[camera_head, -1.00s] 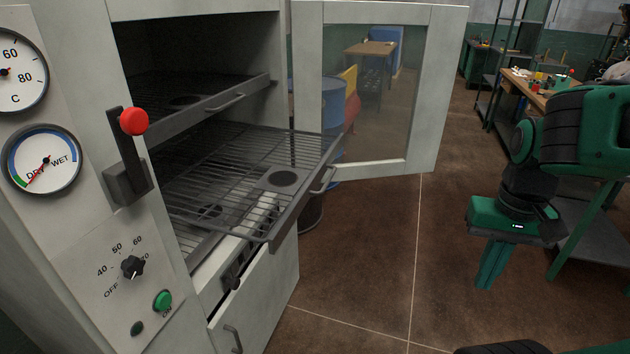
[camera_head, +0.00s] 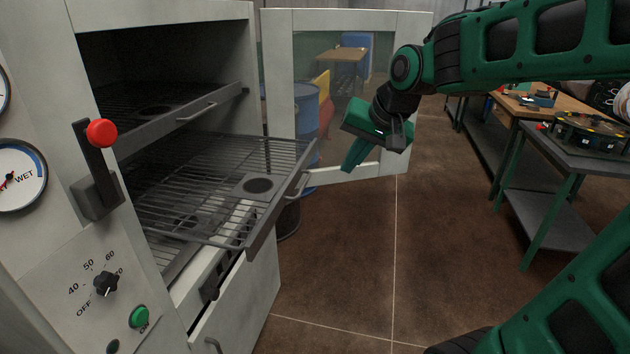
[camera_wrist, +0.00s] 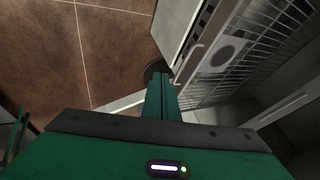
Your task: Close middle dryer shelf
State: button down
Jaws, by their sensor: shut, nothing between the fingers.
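The middle dryer shelf (camera_head: 212,188) is a dark wire rack pulled out of the grey dryer cabinet. It has a round dark disc and a front bar with a handle (camera_head: 305,186). The wrist view shows the shelf (camera_wrist: 235,60) at the upper right, with its handle (camera_wrist: 189,66) just beyond my fingers. My gripper (camera_head: 350,167) is shut and empty, pointing down, to the right of and a little above the shelf's front, in front of the open door. The wrist view shows my gripper's closed fingers (camera_wrist: 163,92) near the handle; they appear apart from it.
The upper shelf (camera_head: 160,108) sits inside the cabinet. The glazed door (camera_head: 400,100) stands open behind my gripper. A lower drawer (camera_head: 245,300) is partly out beneath. A red-knobbed lever (camera_head: 101,134) is on the left panel. Open floor (camera_head: 345,270) lies front right; workbenches stand farther right.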

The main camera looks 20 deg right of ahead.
jog(key=w+a+f, duration=0.5)
jog(key=w+f, duration=0.3)
jog(key=shift+w+a+f, duration=0.2)
jog(key=shift+w, duration=0.1)
